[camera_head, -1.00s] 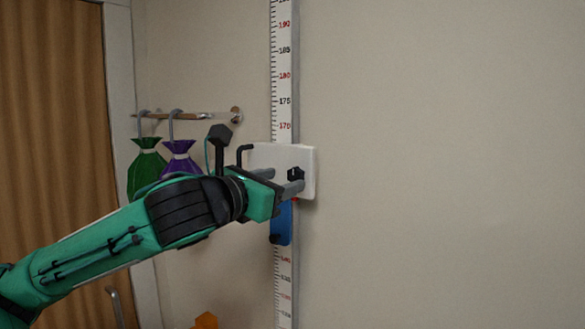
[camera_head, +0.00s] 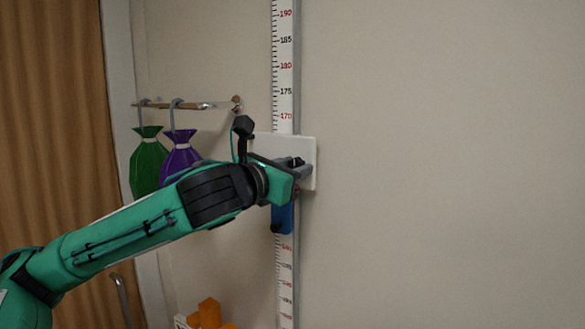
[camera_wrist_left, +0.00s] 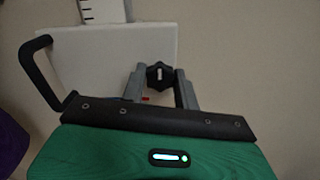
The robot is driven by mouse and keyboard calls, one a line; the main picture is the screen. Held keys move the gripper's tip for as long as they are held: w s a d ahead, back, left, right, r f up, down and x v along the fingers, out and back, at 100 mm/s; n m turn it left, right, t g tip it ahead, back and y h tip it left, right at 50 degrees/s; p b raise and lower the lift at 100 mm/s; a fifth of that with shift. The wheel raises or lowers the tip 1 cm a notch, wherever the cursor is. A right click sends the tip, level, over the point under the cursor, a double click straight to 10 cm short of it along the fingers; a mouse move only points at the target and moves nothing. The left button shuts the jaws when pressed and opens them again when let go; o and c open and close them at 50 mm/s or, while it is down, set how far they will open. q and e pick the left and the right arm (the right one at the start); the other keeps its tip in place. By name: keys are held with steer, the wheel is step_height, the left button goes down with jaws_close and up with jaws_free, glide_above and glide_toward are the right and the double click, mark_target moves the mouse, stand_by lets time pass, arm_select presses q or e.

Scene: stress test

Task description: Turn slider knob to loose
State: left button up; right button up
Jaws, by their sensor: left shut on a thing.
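A white slider plate (camera_head: 308,150) sits on the vertical measuring scale (camera_head: 283,92) on the wall. The dark slider knob (camera_head: 297,161) is on the plate's front. My left gripper (camera_head: 298,167) reaches it from the lower left and is shut on the knob, partly covering it. In the left wrist view the black lobed knob (camera_wrist_left: 160,75) with a pale upright mark sits between the two grey fingers, in front of the plate (camera_wrist_left: 110,55). A small red spot shows below it, near the left finger. A blue part (camera_head: 283,218) hangs under the plate. My right gripper is not seen.
A green bag (camera_head: 146,160) and a purple bag (camera_head: 180,152) hang from a wall rail (camera_head: 180,105) left of the scale. Orange blocks (camera_head: 209,314) are at the bottom. The wall right of the scale is clear.

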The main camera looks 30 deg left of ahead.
arm_select(q)
steer(key=shift+n, duration=0.3)
steer(key=n+p, duration=0.1)
steer(key=n, duration=0.1)
steer(key=shift+r+n, duration=0.1)
steer(key=shift+n, duration=0.3)
steer(key=n+p, duration=0.1)
steer(key=n, duration=0.3)
steer(key=shift+n, duration=0.3)
steer(key=n, duration=0.5)
steer(key=shift+p, duration=0.3)
steer(key=shift+n, duration=2.4)
steer(key=o, duration=0.9)
steer(key=shift+o, duration=0.2)
steer(key=shift+s, duration=0.1)
